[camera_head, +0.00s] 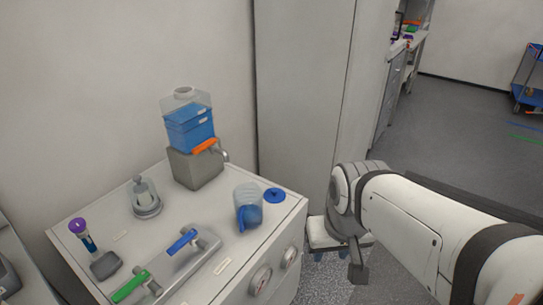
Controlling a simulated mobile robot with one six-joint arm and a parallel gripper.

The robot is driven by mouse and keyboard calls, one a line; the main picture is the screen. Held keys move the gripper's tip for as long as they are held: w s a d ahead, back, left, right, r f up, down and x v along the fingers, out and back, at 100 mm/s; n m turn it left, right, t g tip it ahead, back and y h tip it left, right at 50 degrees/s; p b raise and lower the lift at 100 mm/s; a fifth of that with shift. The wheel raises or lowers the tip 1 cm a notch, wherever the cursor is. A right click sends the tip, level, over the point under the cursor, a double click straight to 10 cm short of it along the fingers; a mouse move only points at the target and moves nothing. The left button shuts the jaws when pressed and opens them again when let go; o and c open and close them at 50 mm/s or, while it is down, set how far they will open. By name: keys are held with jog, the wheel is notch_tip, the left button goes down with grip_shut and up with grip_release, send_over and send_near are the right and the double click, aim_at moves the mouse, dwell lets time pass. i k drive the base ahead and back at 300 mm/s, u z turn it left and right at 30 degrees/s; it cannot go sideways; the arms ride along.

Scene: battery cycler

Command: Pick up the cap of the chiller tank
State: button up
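The chiller tank (190,127) is a clear box of blue liquid on a grey base, at the back of the white bench, with a pale round neck (183,92) on top. A flat blue disc with a small knob, which looks like the cap (274,195), lies on the bench near its right corner, just right of a clear jug. My gripper (348,262) hangs to the right of the bench, apart from the cap. My arm partly hides it, and its opening is unclear.
The clear jug (248,208) holds blue liquid beside the cap. An orange-handled tap (206,146) juts from the tank's base. Blue (183,241) and green (130,286) valve handles and a glass vessel (145,198) stand further left. Tall cabinets (303,100) rise behind the bench.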

aim_at(274, 196)
jog(key=z, duration=1.95)
jog(key=i, duration=2.25)
jog(key=u, duration=1.3)
jog(key=k, duration=0.1)
jog(key=u, duration=2.3)
jog(key=i, duration=0.75)
